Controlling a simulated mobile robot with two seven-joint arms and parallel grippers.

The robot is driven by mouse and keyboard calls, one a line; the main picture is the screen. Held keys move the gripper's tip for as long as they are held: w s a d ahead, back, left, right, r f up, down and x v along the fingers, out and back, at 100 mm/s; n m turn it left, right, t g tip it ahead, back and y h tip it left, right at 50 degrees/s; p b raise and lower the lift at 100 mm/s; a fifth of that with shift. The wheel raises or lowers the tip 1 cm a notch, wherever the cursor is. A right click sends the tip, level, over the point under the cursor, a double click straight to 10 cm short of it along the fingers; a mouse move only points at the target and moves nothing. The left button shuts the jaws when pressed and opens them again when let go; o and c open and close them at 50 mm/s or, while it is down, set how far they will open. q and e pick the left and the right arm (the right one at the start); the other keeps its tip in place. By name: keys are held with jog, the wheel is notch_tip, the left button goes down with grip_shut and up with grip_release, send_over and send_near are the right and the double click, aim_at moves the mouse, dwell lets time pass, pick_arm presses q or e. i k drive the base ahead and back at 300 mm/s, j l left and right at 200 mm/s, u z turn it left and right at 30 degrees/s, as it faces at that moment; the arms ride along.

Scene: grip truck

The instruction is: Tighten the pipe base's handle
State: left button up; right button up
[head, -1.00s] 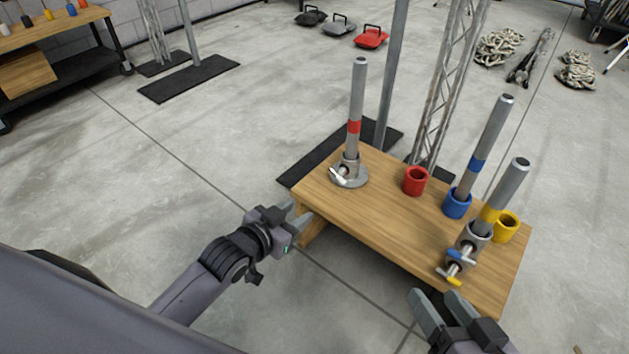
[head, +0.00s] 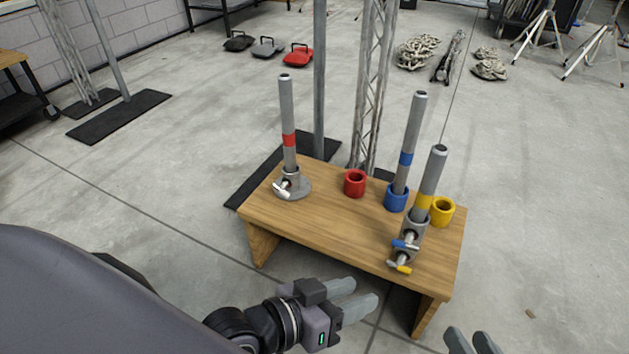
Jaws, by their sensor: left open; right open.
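A grey pipe with a red band (head: 287,115) stands upright in a round metal pipe base (head: 293,187) at the left of the wooden table. A white handle (head: 281,190) sticks out of the base's front left side. Two more handles, blue (head: 404,245) and yellow (head: 400,268), sit on clamps below the yellow-banded pipe (head: 430,182) at the table's right front. My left gripper (head: 362,296) is open and empty, in front of the table's front edge. My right gripper (head: 472,342) is open and empty at the bottom edge, partly cut off.
The wooden table (head: 330,222) also holds a red cup (head: 355,183), a blue cup (head: 396,198) with a blue-banded pipe (head: 411,140) leaning in it, and a yellow cup (head: 442,211). A metal post (head: 320,80) and truss (head: 372,90) rise behind. The table's left front is clear.

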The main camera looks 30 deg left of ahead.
aim_at(284, 183)
jog(key=j+z, duration=0.15)
jog(key=z, duration=0.2)
jog(key=j+z, duration=0.15)
jog(key=z, duration=0.2)
jog(key=j+z, duration=0.15)
jog(key=z, duration=0.15)
jog(key=k+j+z, duration=0.1)
jog(key=j+z, duration=0.2)
jog(key=k+j+z, duration=0.1)
jog(key=j+z, duration=0.25)
jog(key=k+j+z, duration=0.2)
jog(key=j, duration=0.15)
jog(key=k+j+z, duration=0.2)
jog(key=k+j, duration=0.35)
jog(key=j, duration=0.2)
jog(key=k+j+z, duration=0.1)
jog(key=k+j, duration=0.3)
jog(key=j, duration=0.15)
jog(key=k+j, duration=0.35)
jog(key=j, duration=0.15)
jog(key=i+l, duration=0.2)
jog(key=i, duration=0.25)
jog(key=z, duration=0.05)
